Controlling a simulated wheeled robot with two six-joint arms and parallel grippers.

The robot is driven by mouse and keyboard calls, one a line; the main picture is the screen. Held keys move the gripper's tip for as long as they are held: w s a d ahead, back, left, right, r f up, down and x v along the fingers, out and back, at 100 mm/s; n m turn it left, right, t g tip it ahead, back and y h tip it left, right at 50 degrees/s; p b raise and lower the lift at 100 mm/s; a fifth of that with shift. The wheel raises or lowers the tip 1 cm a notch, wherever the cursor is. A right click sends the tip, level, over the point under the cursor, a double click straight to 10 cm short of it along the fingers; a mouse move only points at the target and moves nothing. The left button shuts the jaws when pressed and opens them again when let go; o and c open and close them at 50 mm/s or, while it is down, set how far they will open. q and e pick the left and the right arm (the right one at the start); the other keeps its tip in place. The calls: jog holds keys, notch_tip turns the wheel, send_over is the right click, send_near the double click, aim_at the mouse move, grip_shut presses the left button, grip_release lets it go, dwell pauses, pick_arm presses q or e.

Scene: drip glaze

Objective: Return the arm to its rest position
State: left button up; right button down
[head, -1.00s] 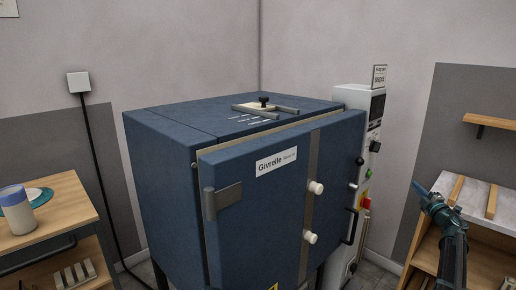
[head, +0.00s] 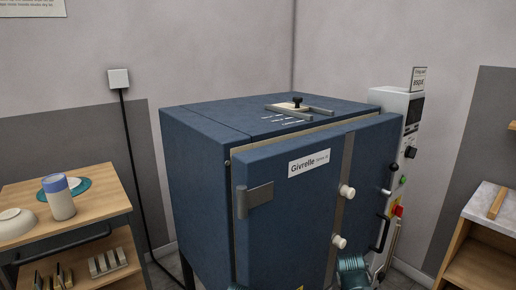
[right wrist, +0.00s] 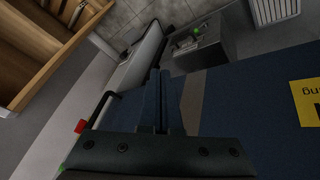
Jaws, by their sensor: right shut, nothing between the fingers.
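My right gripper (right wrist: 160,105) shows in the right wrist view with its two dark fingers together and nothing between them. It points past the blue kiln front (right wrist: 245,110), with floor tiles beyond the fingertips; I cannot tell whether it touches anything. In the head view, only a teal part of my right arm (head: 353,268) shows at the bottom edge, in front of the kiln door (head: 290,215). The right gripper's fingers are out of that view.
The blue kiln (head: 205,180) fills the middle, with two pale knobs and a black door handle (head: 382,232). A control box (head: 400,105) stands at its right. A wooden cart (head: 100,215) with a jar (head: 59,198) is left; a shelf unit (head: 485,205) is right.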

jog(key=s+a+f+n+g+y, duration=0.1)
jog(key=s+a+n+g, duration=0.2)
jog(key=s+a, duration=0.8)
jog(key=s+a+f+n+g+y, duration=0.1)
jog(key=s+a+f+n+g, duration=0.1)
jog(key=s+a, duration=0.95)
jog(key=w+a+r+p, duration=0.1)
jog(key=w+r+p, duration=0.2)
jog(key=r+p, duration=1.5)
jog(key=shift+w+a+r+p, duration=0.2)
jog(key=shift+a+r+p, duration=0.05)
jog(key=shift+r+p, duration=0.15)
